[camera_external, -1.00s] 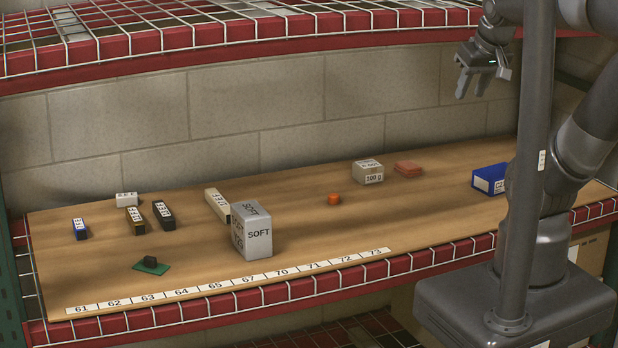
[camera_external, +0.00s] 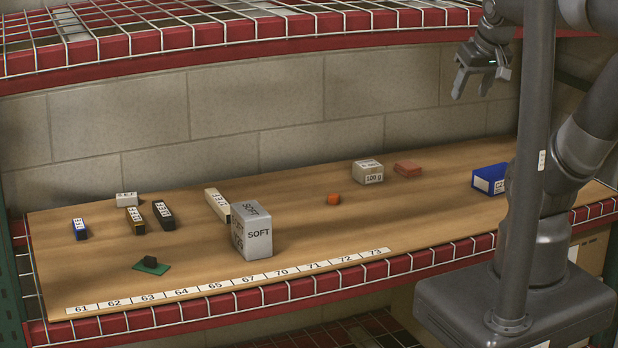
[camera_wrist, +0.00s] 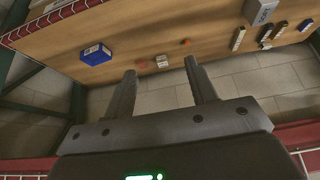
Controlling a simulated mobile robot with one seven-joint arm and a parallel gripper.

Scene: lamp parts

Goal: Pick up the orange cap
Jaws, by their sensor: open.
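The small orange cap (camera_external: 333,199) sits on the wooden shelf board, right of the grey SOFT box and in front of the 100 g box. It also shows in the wrist view (camera_wrist: 185,42), beyond my fingertips. My gripper (camera_external: 471,92) is open and empty. It hangs high above the back right of the board, well to the right of the cap and apart from it. In the wrist view my two fingers (camera_wrist: 161,68) are spread, with nothing between them.
A grey SOFT box (camera_external: 256,232) stands mid-board. A 100 g box (camera_external: 368,174), a flat reddish-orange block (camera_external: 408,169) and a blue box (camera_external: 489,179) are at the right. Several small labelled blocks lie left. The upper red-edged wire shelf (camera_external: 250,32) overhangs the board. Board around the cap is clear.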

